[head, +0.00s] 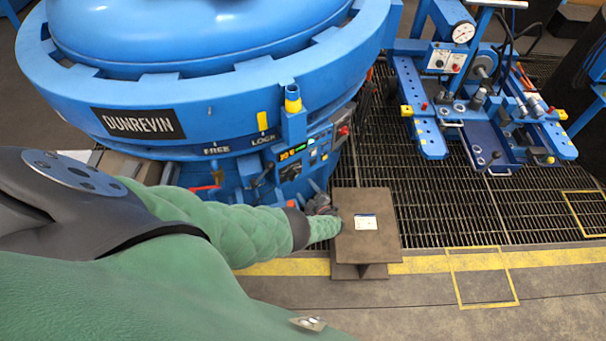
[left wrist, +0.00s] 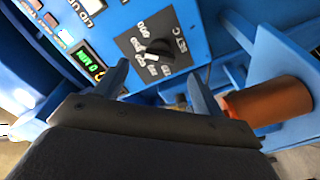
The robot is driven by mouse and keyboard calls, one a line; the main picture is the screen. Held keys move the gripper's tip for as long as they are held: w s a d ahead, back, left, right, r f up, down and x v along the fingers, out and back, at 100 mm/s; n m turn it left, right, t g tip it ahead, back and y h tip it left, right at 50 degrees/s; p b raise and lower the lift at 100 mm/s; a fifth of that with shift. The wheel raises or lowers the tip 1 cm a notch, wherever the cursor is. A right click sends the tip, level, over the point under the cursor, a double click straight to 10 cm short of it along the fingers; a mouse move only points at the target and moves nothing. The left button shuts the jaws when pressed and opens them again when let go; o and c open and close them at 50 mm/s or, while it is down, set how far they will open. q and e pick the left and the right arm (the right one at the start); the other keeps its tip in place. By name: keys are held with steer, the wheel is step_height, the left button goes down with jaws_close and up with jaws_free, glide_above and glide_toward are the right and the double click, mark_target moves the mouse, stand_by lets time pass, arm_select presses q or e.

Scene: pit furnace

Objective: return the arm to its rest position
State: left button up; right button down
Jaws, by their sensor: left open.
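My left arm (head: 215,222), in a green quilted sleeve, reaches across the head view from the left toward the furnace's control panel (head: 300,158). My left gripper (head: 323,192) is just below that panel, beside the brown stand. In the left wrist view the two fingers of my left gripper (left wrist: 162,85) are spread with nothing held between them. A black knob (left wrist: 157,48) on the blue panel shows beyond the fingers; no contact with it is visible. My right gripper is in neither view.
The blue furnace (head: 250,75) with its "DUNREVIN" plate fills the upper left. A brown stand (head: 378,246) bearing a white card (head: 365,222) is right of my gripper. A blue wheeled rig (head: 480,110) stands on the grating. An orange-brown cylinder (left wrist: 268,102) is close to the right finger.

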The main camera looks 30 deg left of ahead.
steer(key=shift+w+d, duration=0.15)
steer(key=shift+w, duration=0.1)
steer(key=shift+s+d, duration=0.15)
